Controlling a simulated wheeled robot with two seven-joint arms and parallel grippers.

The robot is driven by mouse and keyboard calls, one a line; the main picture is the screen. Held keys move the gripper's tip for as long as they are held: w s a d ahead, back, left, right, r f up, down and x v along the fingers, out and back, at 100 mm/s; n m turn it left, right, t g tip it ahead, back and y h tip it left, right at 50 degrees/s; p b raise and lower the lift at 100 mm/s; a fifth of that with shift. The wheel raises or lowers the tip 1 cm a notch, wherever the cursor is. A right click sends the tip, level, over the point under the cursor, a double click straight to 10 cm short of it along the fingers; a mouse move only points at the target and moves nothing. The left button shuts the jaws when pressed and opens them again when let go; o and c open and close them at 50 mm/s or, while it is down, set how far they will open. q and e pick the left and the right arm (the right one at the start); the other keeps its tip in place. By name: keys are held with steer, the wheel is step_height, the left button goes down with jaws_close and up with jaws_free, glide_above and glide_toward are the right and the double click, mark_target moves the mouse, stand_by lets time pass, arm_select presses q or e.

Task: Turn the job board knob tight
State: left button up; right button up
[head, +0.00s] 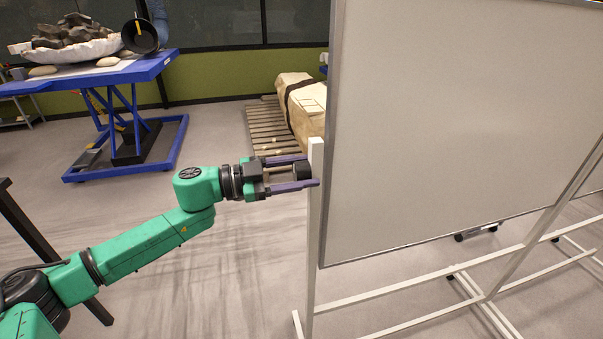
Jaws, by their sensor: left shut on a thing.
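The job board (460,110) is a large whiteboard in a grey frame on a white wheeled stand, filling the right half of the head view. The knob (303,171) is small and black, at the left post (314,210) of the stand. My left gripper (302,172) reaches it from the left, with its two purple fingers above and below the knob. The gripper is shut on the knob. The fingertips are close to the post. The knob's far side and its shaft are hidden. My right gripper is not in view.
A blue lift table (120,72) with a white tray of rocks (75,48) stands at the back left. A wrapped block (303,105) lies on a wooden pallet (272,128) behind the board. The stand's feet and bars (400,325) spread along the floor. Open floor lies around my left arm.

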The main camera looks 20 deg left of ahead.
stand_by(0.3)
arm_select(q)
steer(key=o, duration=1.4)
steer(key=shift+d, duration=0.1)
steer(key=shift+c, duration=0.2)
steer(key=shift+s+a+f+b, duration=0.1)
steer(key=shift+a+f+b, duration=0.05)
steer(key=shift+a+b, duration=0.15)
steer(key=b+v, duration=0.2)
steer(key=v, duration=0.1)
steer(key=b+v, duration=0.2)
steer(key=shift+s+a+f, duration=0.2)
steer(key=shift+f, duration=0.05)
steer(key=b, duration=1.1)
glide_toward(295, 176)
steer(key=v, duration=0.3)
steer(key=shift+w+r, duration=0.2)
steer(key=shift+r, duration=0.05)
